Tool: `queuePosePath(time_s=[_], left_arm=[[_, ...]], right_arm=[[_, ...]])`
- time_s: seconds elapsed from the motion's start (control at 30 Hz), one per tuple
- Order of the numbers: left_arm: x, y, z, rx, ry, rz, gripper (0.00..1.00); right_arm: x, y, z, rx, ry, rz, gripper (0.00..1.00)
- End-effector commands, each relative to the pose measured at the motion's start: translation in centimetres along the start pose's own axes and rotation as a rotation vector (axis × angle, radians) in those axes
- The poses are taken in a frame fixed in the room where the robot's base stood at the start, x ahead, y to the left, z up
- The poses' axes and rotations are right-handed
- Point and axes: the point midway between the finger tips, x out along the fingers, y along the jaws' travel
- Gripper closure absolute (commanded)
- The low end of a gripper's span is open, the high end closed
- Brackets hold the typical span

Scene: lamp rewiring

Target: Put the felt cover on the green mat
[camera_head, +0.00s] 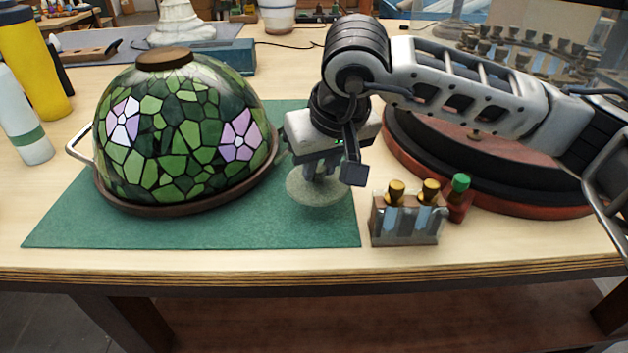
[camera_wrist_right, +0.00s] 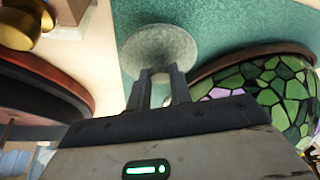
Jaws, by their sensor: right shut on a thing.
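The felt cover (camera_head: 314,194) is a round, flat, grey-green disc. It is over the right part of the green mat (camera_head: 290,232), just right of the stained-glass lampshade. My right gripper (camera_head: 320,174) points down and is shut on the felt cover. In the right wrist view the felt cover (camera_wrist_right: 162,48) is at the tips of the gripper's fingers (camera_wrist_right: 160,72), with the green mat (camera_wrist_right: 225,25) behind it. I cannot tell whether the cover touches the mat or is slightly above it. My left gripper is not in view.
The green and purple lampshade (camera_head: 185,135) covers much of the mat's left and middle. A small rack of bottles (camera_head: 405,225) stands right of the mat, with a green-capped bottle (camera_head: 459,195) beside it. A round dark stand (camera_head: 480,185) is behind. Bottles (camera_head: 25,120) stand at left.

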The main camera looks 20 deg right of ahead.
Motion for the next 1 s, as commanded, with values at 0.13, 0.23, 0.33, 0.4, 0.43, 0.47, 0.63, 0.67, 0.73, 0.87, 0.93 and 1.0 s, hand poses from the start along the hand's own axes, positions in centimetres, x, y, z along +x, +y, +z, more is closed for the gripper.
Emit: queuePosePath(time_s=[0.13, 0.23, 0.33, 0.4, 0.43, 0.47, 0.63, 0.67, 0.73, 0.87, 0.93, 1.0], left_arm=[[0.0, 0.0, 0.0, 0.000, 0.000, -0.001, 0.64], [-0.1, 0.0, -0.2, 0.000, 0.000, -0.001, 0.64], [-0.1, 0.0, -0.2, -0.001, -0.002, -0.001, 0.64], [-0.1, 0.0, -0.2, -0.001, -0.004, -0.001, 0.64], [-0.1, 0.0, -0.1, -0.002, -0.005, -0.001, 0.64], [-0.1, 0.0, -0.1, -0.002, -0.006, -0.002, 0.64], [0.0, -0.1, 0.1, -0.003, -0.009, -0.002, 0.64], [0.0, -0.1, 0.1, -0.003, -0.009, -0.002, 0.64], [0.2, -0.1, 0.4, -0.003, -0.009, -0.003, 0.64], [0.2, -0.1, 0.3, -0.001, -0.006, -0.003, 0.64], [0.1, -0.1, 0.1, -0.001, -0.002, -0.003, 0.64], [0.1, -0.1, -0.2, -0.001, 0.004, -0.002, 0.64]], right_arm=[[1.1, -0.4, -0.2, -0.001, -0.002, -0.001, 1.00], [2.5, -0.6, 0.0, -0.001, -0.005, -0.001, 1.00], [3.8, -0.6, 0.5, 0.000, -0.003, 0.000, 1.00], [4.3, -0.6, 0.7, 0.000, -0.001, -0.001, 1.00], [4.4, -0.6, 0.8, 0.000, -0.001, -0.001, 1.00], [4.4, -0.6, 0.8, 0.000, 0.000, 0.000, 1.00], [4.4, -0.6, 0.8, 0.000, 0.001, 0.000, 1.00], [4.4, -0.6, 0.8, 0.000, 0.001, 0.000, 1.00], [4.7, -0.6, 0.9, 0.000, 0.001, 0.000, 1.00], [4.7, -0.5, 0.9, 0.000, 0.000, 0.000, 0.62], [4.7, -0.5, 0.9, 0.000, 0.000, 0.000, 0.57], [4.7, -0.5, 0.9, 0.000, 0.000, 0.000, 0.57]])
